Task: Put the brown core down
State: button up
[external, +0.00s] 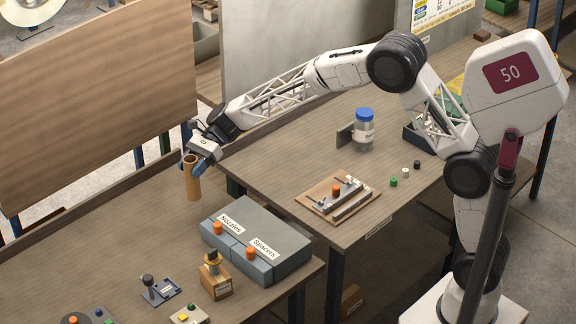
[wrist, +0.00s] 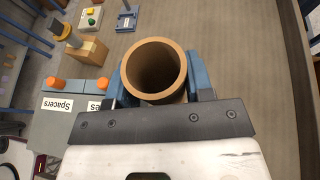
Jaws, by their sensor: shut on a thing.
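The brown core (external: 192,180) is a hollow cardboard tube. My gripper (external: 195,163) is shut on it near its top end, and the tube hangs nearly upright over the left workbench (external: 110,222). In the external view I cannot tell whether its lower end touches the bench. In the wrist view the core (wrist: 154,70) shows its open round end between the two blue fingers of my gripper (wrist: 156,88). Its lower part is hidden there.
Grey boxes labelled Nozzles (external: 226,228) and Spacers (external: 264,258) stand to the right of the core. A small wooden block device (external: 216,282) and a lever fixture (external: 158,289) stand nearer the front. The bench left of the core is clear. A brown panel (external: 95,110) rises behind.

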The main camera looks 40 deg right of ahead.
aim_at(194, 194)
jog(key=shift+f, duration=0.1)
jog(key=shift+f, duration=3.05)
jog(key=shift+f, duration=1.85)
jog(key=shift+f, duration=0.15)
jog(key=o, duration=0.9)
jog(key=shift+d+r, duration=0.15)
jog(key=shift+r, duration=0.05)
jog(key=v, duration=1.1)
jog(key=shift+d+r, duration=0.2)
jog(key=shift+d, duration=0.1)
